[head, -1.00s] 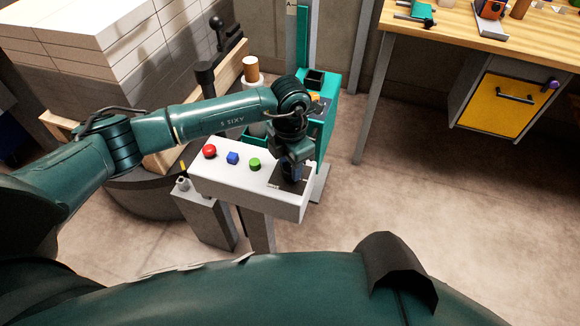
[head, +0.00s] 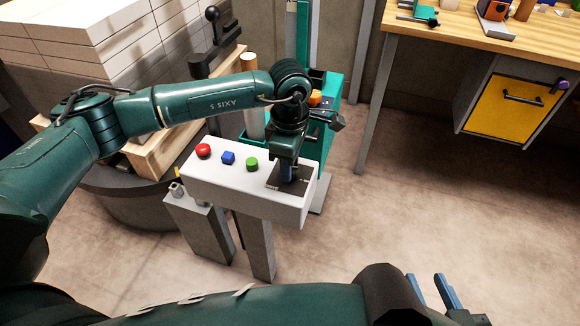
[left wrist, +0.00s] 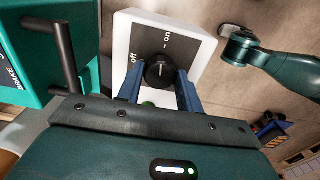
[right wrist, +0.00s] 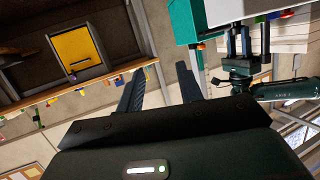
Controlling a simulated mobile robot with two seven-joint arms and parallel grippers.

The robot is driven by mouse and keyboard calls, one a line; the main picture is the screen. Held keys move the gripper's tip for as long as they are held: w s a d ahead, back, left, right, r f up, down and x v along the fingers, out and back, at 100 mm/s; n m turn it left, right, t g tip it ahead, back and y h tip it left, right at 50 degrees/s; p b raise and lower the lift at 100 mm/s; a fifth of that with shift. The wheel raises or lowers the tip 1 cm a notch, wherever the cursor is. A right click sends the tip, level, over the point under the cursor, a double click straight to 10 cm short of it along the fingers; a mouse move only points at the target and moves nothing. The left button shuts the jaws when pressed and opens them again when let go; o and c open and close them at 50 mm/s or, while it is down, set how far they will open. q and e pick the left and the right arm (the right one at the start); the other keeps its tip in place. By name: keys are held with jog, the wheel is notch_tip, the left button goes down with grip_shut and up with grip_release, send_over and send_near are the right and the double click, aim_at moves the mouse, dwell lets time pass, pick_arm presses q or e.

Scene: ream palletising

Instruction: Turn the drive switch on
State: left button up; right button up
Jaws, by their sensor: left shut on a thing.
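The drive switch is a round black knob (left wrist: 159,71) on a dark plate (left wrist: 180,45) marked "off" and "on", set in the white control box (head: 240,190). My left gripper (head: 287,174) reaches down onto the plate at the box's right end. In the left wrist view its blue fingers are shut on the knob, one on each side. I cannot clearly tell which mark the knob points at. In the head view the gripper hides the knob. My right gripper (head: 447,290) is open and empty at the lower right, away from the box.
A red button (head: 203,151), a blue button (head: 228,158) and a green button (head: 252,164) sit on the box, left of the switch. A teal machine (head: 325,125) stands behind. A wooden workbench (head: 460,45) is at the upper right. The floor at right is clear.

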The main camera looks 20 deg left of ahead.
pick_arm(q)
jog(key=shift+m+b, duration=0.45)
jog(key=shift+m, duration=0.65)
pick_arm(e)
jog(key=shift+w+a+f+n, duration=0.2)
jog(key=shift+w+a+f, duration=0.1)
jog(key=shift+f, duration=0.2)
jog(key=shift+w+a+f+n, duration=0.2)
jog(key=shift+a+f, duration=0.1)
jog(key=shift+f, duration=0.15)
jog(key=shift+s, duration=0.1)
pick_arm(q)
jog(key=o, duration=1)
pick_arm(e)
jog(key=shift+r+y, duration=0.15)
jog(key=shift+y, duration=0.15)
